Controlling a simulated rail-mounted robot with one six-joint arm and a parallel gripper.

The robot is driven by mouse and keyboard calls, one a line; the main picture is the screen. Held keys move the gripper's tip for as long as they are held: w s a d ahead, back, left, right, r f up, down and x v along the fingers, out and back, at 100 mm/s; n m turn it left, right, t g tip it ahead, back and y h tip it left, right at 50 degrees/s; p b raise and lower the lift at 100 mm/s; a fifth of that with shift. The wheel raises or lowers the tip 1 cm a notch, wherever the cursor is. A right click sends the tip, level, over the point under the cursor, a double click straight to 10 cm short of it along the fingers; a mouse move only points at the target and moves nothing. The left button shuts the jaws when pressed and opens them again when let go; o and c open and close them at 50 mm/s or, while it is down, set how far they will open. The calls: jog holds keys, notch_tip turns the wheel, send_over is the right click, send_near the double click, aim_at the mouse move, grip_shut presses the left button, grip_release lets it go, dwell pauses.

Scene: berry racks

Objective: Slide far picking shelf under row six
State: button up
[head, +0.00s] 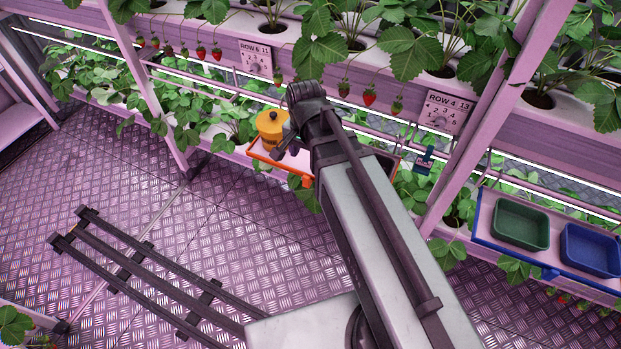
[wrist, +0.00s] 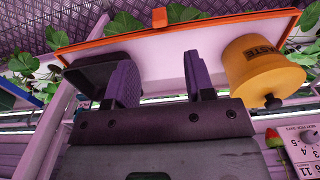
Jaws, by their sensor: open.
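My gripper (wrist: 160,80) is open and empty over the shelf, fingers between tray and pot. My arm hides part of the shelf in the head view.
A nearer blue-rimmed shelf (head: 480,222) at the right holds a green bin (head: 521,224) and a blue bin (head: 590,249). Strawberries and leaves hang above the shelves. A slanted rack post (head: 480,140) stands between the two shelves. Dark rails (head: 150,270) lie on the floor.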

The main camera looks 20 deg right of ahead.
aim_at(306, 177)
notch_tip(306, 177, down, 11)
jog(key=b, duration=1)
jog(key=shift+r, duration=0.3)
grip_shut()
